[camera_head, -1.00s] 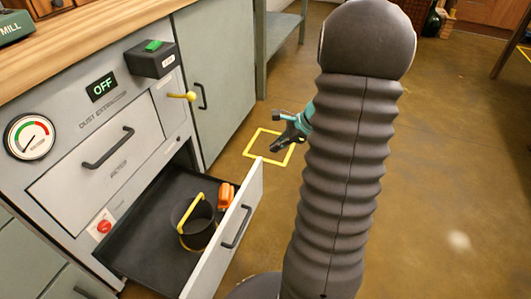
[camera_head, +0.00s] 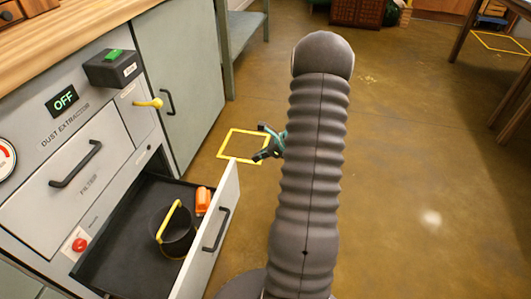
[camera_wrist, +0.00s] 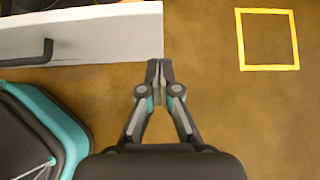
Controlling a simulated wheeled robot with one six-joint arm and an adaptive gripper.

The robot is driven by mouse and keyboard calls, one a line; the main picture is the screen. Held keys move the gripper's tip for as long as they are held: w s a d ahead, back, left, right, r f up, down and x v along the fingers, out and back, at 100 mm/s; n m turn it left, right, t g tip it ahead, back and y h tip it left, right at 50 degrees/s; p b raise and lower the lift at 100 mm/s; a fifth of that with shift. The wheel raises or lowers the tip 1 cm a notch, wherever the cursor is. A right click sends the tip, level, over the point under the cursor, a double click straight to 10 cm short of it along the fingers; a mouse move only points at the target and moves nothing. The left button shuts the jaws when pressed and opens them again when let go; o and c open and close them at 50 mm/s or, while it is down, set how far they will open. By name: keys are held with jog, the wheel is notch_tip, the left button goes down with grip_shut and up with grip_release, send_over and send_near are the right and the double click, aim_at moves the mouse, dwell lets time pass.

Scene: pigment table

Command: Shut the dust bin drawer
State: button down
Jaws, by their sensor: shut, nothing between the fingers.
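The dust bin drawer (camera_head: 205,245) is pulled out low on the dust extractor cabinet, with a dark handle (camera_head: 216,230) on its light front. Inside it stand a dark bin with a yellow handle (camera_head: 177,238) and an orange object (camera_head: 203,200). My gripper (camera_head: 262,156) is beyond the drawer's far end, partly hidden behind my arm. In the wrist view my gripper (camera_wrist: 160,66) is shut and empty, its tips near the right end of the drawer front (camera_wrist: 100,38). Whether the tips touch the front I cannot tell.
The cabinet carries a filter drawer (camera_head: 70,185), a red button (camera_head: 80,244) and a yellow lever (camera_head: 149,103). A yellow floor square (camera_head: 228,158) lies beyond my gripper. A bench (camera_head: 243,25) stands at the back.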

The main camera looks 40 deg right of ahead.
jog(key=w+a+f, duration=0.2)
jog(key=w+a, duration=0.1)
jog(key=w, duration=0.2)
jog(key=shift+a, duration=0.4)
jog(key=shift+f, duration=0.1)
